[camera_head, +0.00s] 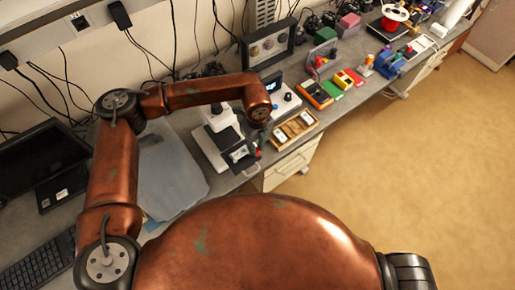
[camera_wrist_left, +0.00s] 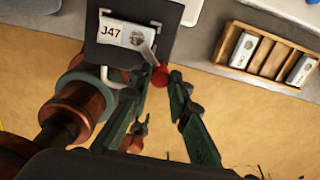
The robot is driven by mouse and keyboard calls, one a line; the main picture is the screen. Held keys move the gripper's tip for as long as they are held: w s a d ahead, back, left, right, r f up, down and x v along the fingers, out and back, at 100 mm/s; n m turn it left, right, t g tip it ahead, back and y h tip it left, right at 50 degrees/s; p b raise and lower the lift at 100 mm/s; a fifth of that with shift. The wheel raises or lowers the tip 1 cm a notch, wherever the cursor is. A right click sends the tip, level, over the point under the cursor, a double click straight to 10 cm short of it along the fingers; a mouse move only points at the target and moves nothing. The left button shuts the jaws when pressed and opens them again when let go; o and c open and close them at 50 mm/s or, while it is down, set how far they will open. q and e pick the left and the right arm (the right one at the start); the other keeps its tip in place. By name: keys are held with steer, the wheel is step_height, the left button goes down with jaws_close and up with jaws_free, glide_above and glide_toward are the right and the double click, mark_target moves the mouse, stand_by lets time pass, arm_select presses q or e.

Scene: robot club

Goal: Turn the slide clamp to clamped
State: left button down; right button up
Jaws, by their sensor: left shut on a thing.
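A white microscope (camera_head: 198,152) stands on the bench in the head view. Its black stage (camera_wrist_left: 112,60) carries a glass slide labelled J47 (camera_wrist_left: 112,32). The slide clamp is a pale metal lever (camera_wrist_left: 147,52) with a red knob (camera_wrist_left: 159,77); its inner end lies by the slide's right end, and the lever slants down and right to the knob. My left gripper (camera_wrist_left: 160,82) is shut on the red knob, one fingertip on each side. In the head view, my left gripper (camera_head: 257,141) is small and partly hidden beside the stage.
A wooden slide box (camera_head: 293,129) with several compartments sits right of the microscope, also in the wrist view (camera_wrist_left: 273,60). A device with a lit display (camera_head: 272,86) stands behind it. A translucent bluish case (camera_head: 168,180) lies left. Open floor lies past the bench's front edge.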

mark_target(257, 149)
arm_select(q)
steer(key=shift+w+n, duration=0.1)
steer(key=shift+n, duration=0.4)
steer(key=shift+r, duration=0.15)
steer(key=c, duration=1.8)
jaws_free()
steer(key=shift+b, duration=0.3)
step_height(257, 149, up, 12)
steer(key=shift+f, duration=0.1)
